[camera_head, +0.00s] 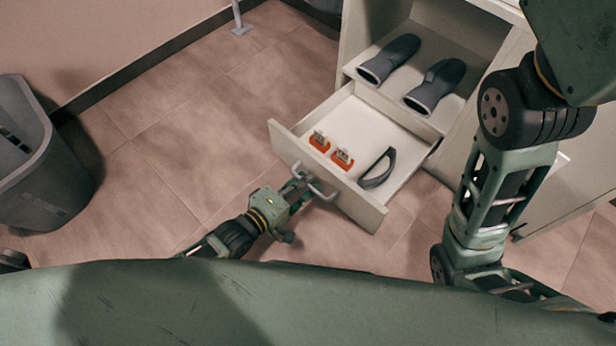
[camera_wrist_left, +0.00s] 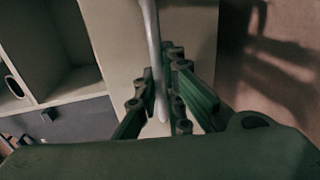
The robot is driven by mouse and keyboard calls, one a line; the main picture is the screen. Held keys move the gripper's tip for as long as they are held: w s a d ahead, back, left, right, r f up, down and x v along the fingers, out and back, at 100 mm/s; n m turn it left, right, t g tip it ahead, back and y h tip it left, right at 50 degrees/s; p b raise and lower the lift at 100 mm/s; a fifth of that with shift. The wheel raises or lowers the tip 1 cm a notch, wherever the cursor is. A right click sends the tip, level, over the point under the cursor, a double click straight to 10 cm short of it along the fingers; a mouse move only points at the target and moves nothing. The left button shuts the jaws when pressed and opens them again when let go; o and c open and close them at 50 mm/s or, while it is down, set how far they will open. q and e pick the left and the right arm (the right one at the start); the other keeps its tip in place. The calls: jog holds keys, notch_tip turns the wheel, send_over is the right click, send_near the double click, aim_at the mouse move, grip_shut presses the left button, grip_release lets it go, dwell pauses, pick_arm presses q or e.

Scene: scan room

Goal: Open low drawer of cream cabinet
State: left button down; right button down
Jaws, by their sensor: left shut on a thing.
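The cream cabinet (camera_head: 352,42) stands at the upper right of the head view. Its low drawer (camera_head: 358,203) is pulled out, with the inside showing. Two small orange-and-white items (camera_head: 331,148) and a dark curved band (camera_head: 377,168) lie in it. My left gripper (camera_head: 299,178) is shut on the metal drawer handle (camera_head: 325,194) at the drawer front. In the left wrist view the handle (camera_wrist_left: 152,45) runs between its fingers (camera_wrist_left: 166,88). My right arm hangs at the right; its gripper is not visible.
Two dark grey shoe-like items (camera_head: 412,78) lie in the open compartment above the drawer. A grey bin (camera_head: 48,165) stands at the far left by the wall. The tiled floor (camera_head: 190,110) between bin and cabinet is clear.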

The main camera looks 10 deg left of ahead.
pick_arm(q)
jog(key=c, duration=1.8)
grip_release()
jog(key=shift+c, duration=0.2)
jog(key=v, duration=0.7)
jog(key=shift+s, duration=0.2)
jog(key=shift+a, duration=0.15)
